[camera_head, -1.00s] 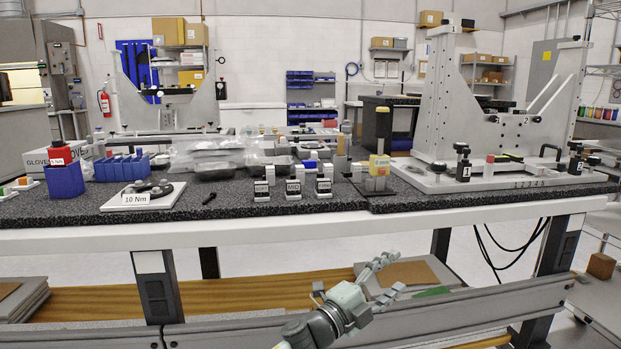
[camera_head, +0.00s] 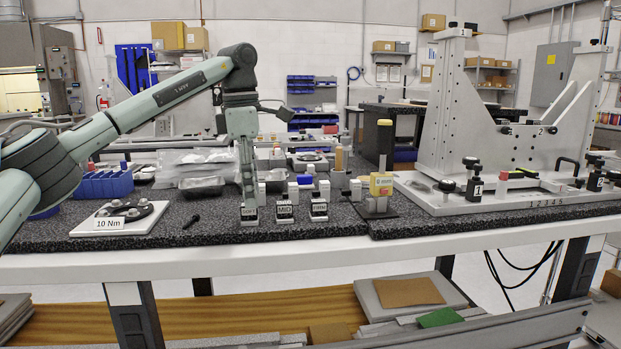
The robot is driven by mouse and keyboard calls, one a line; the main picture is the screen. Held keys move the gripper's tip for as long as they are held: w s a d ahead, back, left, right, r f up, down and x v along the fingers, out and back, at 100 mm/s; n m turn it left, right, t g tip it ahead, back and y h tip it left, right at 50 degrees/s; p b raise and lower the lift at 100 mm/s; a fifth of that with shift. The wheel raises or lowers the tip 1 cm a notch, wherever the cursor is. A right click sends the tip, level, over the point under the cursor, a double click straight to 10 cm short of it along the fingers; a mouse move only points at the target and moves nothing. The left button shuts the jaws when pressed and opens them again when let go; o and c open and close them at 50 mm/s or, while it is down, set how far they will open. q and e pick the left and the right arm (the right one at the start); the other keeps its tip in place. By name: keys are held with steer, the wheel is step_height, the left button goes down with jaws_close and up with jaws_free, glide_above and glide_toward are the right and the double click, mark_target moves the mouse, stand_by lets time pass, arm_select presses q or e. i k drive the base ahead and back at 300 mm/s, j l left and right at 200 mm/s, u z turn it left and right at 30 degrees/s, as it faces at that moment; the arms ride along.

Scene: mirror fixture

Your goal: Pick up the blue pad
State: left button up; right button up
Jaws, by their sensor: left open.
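I cannot pick out a blue pad for certain. A small blue-grey block (camera_head: 305,180) stands behind the row of labelled blocks on the dark speckled tabletop (camera_head: 340,222). My left gripper (camera_head: 247,201) points straight down and is open. Its fingertips are at the leftmost labelled block (camera_head: 249,214) and partly hide it; I cannot tell whether they touch it. The block labelled MIDI (camera_head: 284,211) and another labelled block (camera_head: 318,209) stand to its right. My right gripper is not in view.
A white plate with a 10 Nm sign (camera_head: 118,222) lies to the left, near a blue bin rack (camera_head: 103,185). A yellow-topped stand (camera_head: 380,186) is to the right, before the large grey fixture (camera_head: 490,110). The table's front strip is mostly clear.

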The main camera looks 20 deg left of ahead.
mark_target(305, 181)
steer(key=i, duration=1.05)
